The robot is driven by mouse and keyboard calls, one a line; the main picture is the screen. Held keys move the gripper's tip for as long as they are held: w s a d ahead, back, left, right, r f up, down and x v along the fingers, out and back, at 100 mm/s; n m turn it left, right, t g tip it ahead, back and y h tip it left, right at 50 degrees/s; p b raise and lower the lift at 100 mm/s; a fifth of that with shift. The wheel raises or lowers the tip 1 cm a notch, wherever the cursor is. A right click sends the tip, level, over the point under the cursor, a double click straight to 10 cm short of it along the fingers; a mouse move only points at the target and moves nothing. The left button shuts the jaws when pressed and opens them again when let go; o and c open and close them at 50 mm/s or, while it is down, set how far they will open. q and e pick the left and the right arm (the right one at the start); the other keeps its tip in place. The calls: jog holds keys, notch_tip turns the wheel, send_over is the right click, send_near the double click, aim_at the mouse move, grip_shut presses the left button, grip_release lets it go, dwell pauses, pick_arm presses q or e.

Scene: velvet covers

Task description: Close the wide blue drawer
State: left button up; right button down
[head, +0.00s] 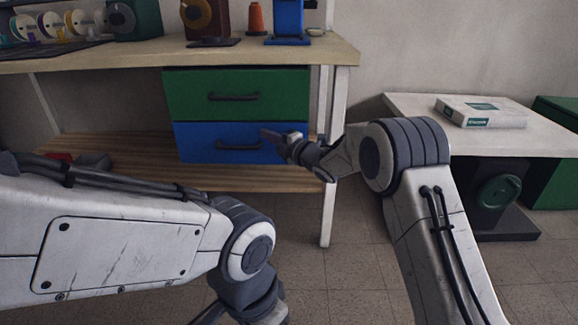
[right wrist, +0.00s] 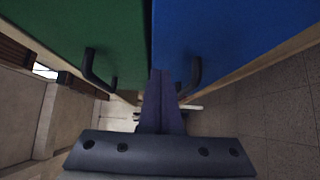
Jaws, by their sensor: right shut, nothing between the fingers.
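The wide blue drawer (head: 200,153) is the lower of two drawers under the workbench. Its front looks about level with the green drawer above it; I cannot tell whether a small gap remains. Its dark bar handle (head: 228,146) is left of my right gripper (head: 272,137), which is at the right part of the blue front. In the right wrist view, the shut fingers (right wrist: 161,95) point at the seam between green and blue, with the blue front (right wrist: 225,30) on the right. Contact is unclear. My left gripper is out of view below the left arm.
The green drawer (head: 180,90) is above the blue one. A wooden lower shelf (head: 130,148) runs below them, and a white bench leg (head: 328,210) stands just right. A white table (head: 410,108) with a boxed item (head: 482,112) is farther right.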

jog(key=s+a+p+v, duration=0.1)
jog(key=p+v, duration=0.3)
jog(key=v, duration=0.6)
jog(key=s+d+r+m+g+h+p, duration=0.2)
jog(key=s+d+m+g+h+p, duration=0.3)
jog(key=s, duration=0.9)
jog(key=s+r+m+g+h+p, duration=0.25)
jog(key=s+m, duration=0.55)
jog(key=s, duration=0.6)
jog(key=s+d+r+m+g+h+p, duration=0.2)
jog(key=s+d+m+g+h+p, duration=0.25)
jog(key=s, duration=0.85)
notch_tip(320, 180, up, 38)
jog(key=s+m+p, duration=0.2)
jog(key=p, duration=3.5)
jog(key=shift+a+g, duration=0.3)
jog(key=shift+a, duration=0.2)
